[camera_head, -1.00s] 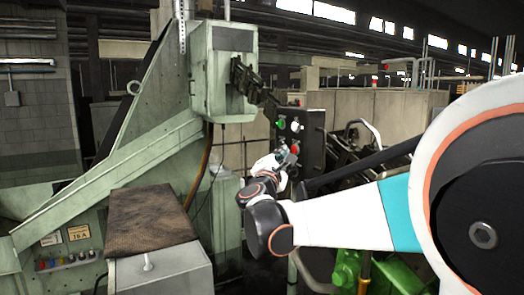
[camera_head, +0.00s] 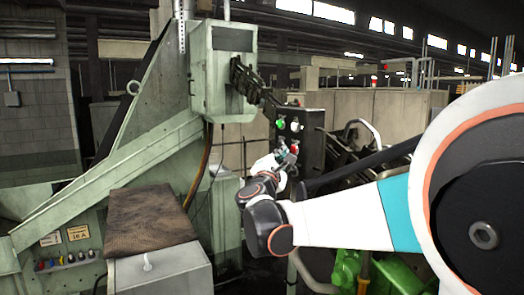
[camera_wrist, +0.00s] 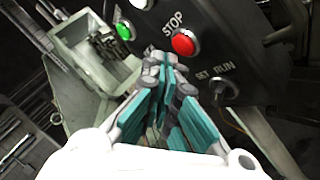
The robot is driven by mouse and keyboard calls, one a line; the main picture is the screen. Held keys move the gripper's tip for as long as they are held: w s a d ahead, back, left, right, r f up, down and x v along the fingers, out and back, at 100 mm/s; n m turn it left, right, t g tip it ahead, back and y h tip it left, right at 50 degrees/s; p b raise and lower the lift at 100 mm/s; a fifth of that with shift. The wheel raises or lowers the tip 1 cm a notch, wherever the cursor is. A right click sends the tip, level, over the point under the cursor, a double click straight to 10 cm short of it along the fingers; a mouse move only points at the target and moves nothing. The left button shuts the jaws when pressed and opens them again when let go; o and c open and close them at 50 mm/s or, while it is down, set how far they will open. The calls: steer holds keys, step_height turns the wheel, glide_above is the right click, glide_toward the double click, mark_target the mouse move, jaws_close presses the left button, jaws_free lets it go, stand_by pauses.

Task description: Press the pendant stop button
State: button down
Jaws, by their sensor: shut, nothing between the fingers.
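The pendant (camera_head: 311,140) is a dark box hanging at the centre of the head view. Its red stop button (camera_wrist: 184,44), under the word STOP, shows clearly in the wrist view. In the head view the red button (camera_head: 294,146) shows just above my gripper (camera_head: 288,157). In the wrist view my gripper (camera_wrist: 168,72) is shut and empty, its fingertips just below and left of the red button. A small gap shows in the picture between them; I cannot tell whether they touch the panel.
A green button (camera_wrist: 124,31) and a white button (camera_wrist: 142,2) sit left of the red one. A SET/RUN switch (camera_wrist: 222,88) is below right. The green machine (camera_head: 222,75) stands left of the pendant, and a dark bar (camera_head: 360,163) runs to its right.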

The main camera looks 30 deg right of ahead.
steer(key=shift+d, duration=0.9)
stand_by(0.8)
steer(key=shift+a, duration=0.85)
steer(key=a, duration=0.5)
steer(key=shift+s+b, duration=0.15)
steer(key=shift+b, duration=0.15)
stand_by(0.7)
